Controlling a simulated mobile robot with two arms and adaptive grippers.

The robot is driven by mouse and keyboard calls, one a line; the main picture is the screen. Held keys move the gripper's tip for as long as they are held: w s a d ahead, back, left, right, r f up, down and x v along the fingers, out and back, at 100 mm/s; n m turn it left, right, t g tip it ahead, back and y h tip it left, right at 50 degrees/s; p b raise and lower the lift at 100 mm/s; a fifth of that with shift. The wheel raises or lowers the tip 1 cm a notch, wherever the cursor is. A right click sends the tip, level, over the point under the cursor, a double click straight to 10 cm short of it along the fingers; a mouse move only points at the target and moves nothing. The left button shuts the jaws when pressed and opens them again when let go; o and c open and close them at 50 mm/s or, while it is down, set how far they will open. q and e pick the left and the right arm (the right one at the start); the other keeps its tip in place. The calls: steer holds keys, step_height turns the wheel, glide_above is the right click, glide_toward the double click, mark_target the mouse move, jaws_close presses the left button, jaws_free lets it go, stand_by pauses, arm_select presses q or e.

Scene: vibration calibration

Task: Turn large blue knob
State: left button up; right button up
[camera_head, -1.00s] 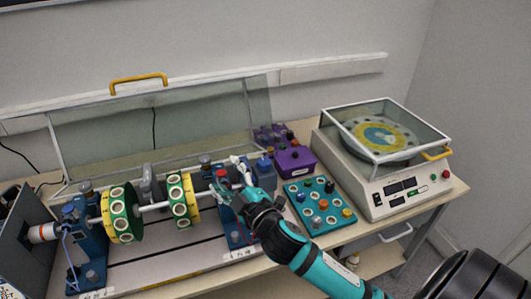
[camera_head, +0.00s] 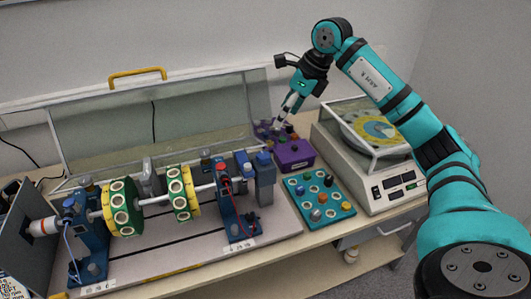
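On the shaft rig, a blue knob-like block (camera_head: 264,158) tops a grey post at the right end. Another blue part (camera_head: 241,157) sits just left of it on the right blue stand (camera_head: 236,212). I cannot tell which blue part is the large blue knob. My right gripper (camera_head: 282,121) hangs pointing down above the back of the purple box, behind and apart from the rig. Its fingers are too small to tell open from shut. My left gripper is not in view.
The purple box (camera_head: 294,156) and the teal plate (camera_head: 335,203) with several knobs lie right of the rig. A white scale-like machine (camera_head: 392,201) with a clear cover stands farther right. A clear hinged lid (camera_head: 200,122) with a yellow handle (camera_head: 137,77) stands open behind.

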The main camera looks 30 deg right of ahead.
mark_target(264, 155)
steer(key=p+x, duration=0.1)
steer(key=x, duration=0.4)
steer(key=p+x, duration=0.2)
steer(key=x, duration=0.4)
steer(key=d+p+x, duration=0.1)
steer(key=p+x, duration=0.1)
steer(key=x, duration=0.4)
steer(key=shift+s+f, duration=0.15)
steer(key=shift+f, duration=0.1)
steer(key=c, duration=1.2)
